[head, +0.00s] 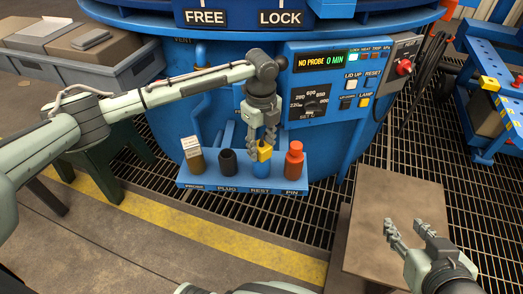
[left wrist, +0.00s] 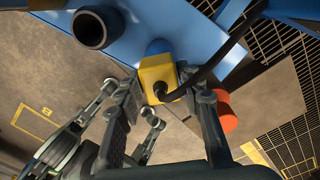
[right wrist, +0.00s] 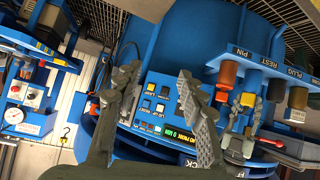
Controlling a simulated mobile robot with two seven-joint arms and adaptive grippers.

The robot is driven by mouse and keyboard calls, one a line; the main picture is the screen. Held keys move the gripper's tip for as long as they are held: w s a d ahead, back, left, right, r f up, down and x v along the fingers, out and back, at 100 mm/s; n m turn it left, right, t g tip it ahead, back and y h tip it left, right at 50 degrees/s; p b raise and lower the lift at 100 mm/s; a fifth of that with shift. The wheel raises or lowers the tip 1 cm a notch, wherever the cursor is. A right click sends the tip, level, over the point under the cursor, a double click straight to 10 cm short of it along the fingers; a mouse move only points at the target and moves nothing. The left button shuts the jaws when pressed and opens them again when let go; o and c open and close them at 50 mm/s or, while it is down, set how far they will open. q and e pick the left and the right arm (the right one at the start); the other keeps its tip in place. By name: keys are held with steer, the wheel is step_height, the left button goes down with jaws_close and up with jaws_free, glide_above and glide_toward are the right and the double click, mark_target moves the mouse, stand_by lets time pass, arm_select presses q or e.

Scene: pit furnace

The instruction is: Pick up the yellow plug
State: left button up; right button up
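The yellow plug (head: 264,152) sits on the blue post marked REST, on the small blue shelf (head: 238,188) of the furnace. In the left wrist view the plug (left wrist: 159,75) shows between my left fingertips, with a black cable running off to the upper right. My left gripper (head: 262,139) points down at the plug from above, its fingers apart on either side; it looks open, and firm contact is not clear. My right gripper (head: 410,226) is open and empty, over the brown board at the lower right. It also shows in the right wrist view (right wrist: 156,82).
On the same shelf stand an olive holder with a pale block (head: 193,158), a black socket (head: 227,162) marked PLUG and an orange-red cap (head: 294,160) marked PIN. The control panel (head: 340,80) rises close behind. A brown board (head: 388,200) lies at right; a grey bin (head: 100,80) is at left.

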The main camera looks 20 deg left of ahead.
arm_select(q)
steer(key=c, duration=0.7)
steer(key=shift+r, duration=0.1)
